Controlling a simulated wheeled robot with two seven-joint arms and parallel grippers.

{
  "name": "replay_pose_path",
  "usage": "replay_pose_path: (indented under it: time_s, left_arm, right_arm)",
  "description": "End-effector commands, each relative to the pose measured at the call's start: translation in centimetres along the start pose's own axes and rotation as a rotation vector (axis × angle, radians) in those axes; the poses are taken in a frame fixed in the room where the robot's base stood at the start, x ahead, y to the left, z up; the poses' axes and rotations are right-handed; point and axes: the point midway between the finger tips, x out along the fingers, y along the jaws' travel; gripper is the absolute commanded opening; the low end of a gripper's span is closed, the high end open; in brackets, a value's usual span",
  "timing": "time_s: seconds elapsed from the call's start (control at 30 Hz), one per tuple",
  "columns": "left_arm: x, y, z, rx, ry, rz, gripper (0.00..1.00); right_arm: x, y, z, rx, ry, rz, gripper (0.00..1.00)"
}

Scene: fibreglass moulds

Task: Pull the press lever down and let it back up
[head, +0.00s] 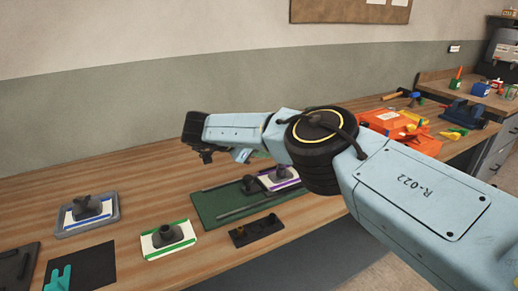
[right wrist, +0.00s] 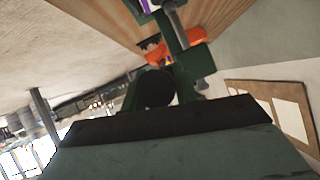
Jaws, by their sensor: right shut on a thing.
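The press has a dark green base (head: 215,208) on the bench, with a grey bar lying along it. Its upper part is hidden behind my right arm in the head view. A white and purple mould (head: 285,182) with a dark handle sits on the base. My right gripper (head: 197,140) is raised above the bench beyond the base, shut on the press lever, which the arm mostly hides. In the right wrist view a dark round part (right wrist: 155,88) shows among green press parts (right wrist: 195,65), close in front of the gripper. My left gripper is not in view.
A blue-edged mould (head: 90,212) on a grey tray and a green-edged mould (head: 170,240) stand at left. A black mat (head: 90,268) and a dark holder (head: 257,232) lie near the front edge. An orange tray (head: 395,122) is at right. The back left bench is clear.

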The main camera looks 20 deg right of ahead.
Motion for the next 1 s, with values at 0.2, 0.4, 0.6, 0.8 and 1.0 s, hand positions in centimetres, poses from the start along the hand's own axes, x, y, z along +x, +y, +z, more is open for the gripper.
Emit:
replay_pose_path:
  time_s: [0.2,0.4,0.6,0.8,1.0]
  left_arm:
    - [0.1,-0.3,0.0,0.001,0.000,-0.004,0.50]
    - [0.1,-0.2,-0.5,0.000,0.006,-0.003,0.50]
    - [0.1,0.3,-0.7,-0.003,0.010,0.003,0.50]
    - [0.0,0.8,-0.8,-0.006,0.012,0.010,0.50]
    - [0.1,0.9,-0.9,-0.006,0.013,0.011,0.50]
  right_arm:
    - [0.4,0.6,1.3,-0.026,-0.015,0.009,0.40]
    - [0.4,0.5,1.0,-0.019,-0.012,0.009,0.50]
    - [0.2,0.5,0.8,-0.015,-0.010,0.008,0.50]
    - [-2.6,0.3,0.8,-0.015,-0.010,0.004,0.50]
    - [-7.3,0.4,0.9,-0.017,-0.011,0.003,0.50]
